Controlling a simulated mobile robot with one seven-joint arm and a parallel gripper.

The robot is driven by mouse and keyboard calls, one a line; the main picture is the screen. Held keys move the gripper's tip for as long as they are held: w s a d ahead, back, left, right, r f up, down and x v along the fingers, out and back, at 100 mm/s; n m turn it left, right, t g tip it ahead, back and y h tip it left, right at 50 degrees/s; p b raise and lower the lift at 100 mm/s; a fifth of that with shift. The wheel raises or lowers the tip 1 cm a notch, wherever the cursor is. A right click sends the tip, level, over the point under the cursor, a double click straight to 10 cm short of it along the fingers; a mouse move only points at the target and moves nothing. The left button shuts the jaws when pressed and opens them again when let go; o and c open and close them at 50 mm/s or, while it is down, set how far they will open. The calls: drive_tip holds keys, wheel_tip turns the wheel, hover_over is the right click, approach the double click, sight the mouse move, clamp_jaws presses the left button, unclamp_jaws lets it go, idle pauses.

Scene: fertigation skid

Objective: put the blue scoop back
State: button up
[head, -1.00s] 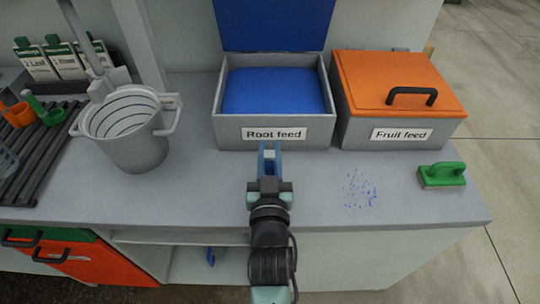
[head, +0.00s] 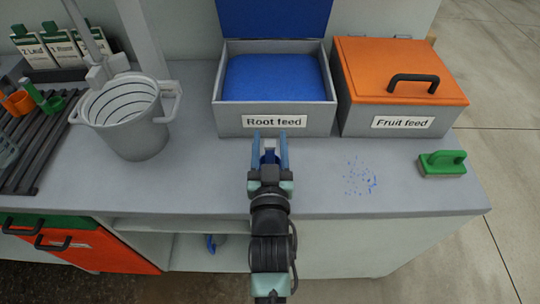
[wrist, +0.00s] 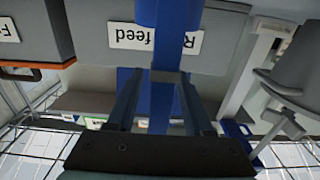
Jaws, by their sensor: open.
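My gripper (head: 270,143) is over the counter, just in front of the Root feed box (head: 232,124), with its fingers apart. A blue piece (wrist: 168,14) shows in the wrist view, in front of the box's label and in line with the gap between the fingers. It looks like part of the blue scoop, but its full shape is hidden. The Root feed box is open, with blue feed (head: 274,78) inside and its blue lid (head: 274,18) raised. Another small blue thing (head: 211,243) is on the shelf under the counter; I cannot tell what it is.
A closed Fruit feed box (head: 360,124) with an orange lid (head: 372,62) stands to the right. Blue specks (head: 359,178) lie on the counter (head: 320,195), left of a green brush (head: 442,165). A grey bucket (head: 130,140) and a dark rack (head: 40,150) are at left.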

drive_tip(key=s, duration=1.2)
drive_tip(key=shift+r, duration=0.15)
drive_tip(key=w+r+t, duration=0.2)
drive_tip(key=w+r, duration=0.1)
drive_tip(key=r, duration=0.9)
drive_tip(key=w+r+t, duration=0.2)
drive_tip(key=w+r, duration=0.1)
drive_tip(key=r, duration=0.9)
drive_tip(key=s+r+t, duration=0.2)
drive_tip(key=s+r, duration=0.2)
drive_tip(key=r, duration=0.8)
drive_tip(key=s+r+t, duration=0.3)
drive_tip(key=s+r, duration=0.2)
drive_tip(key=r, duration=0.8)
drive_tip(key=shift+r, duration=0.25)
drive_tip(key=shift+w, duration=0.1)
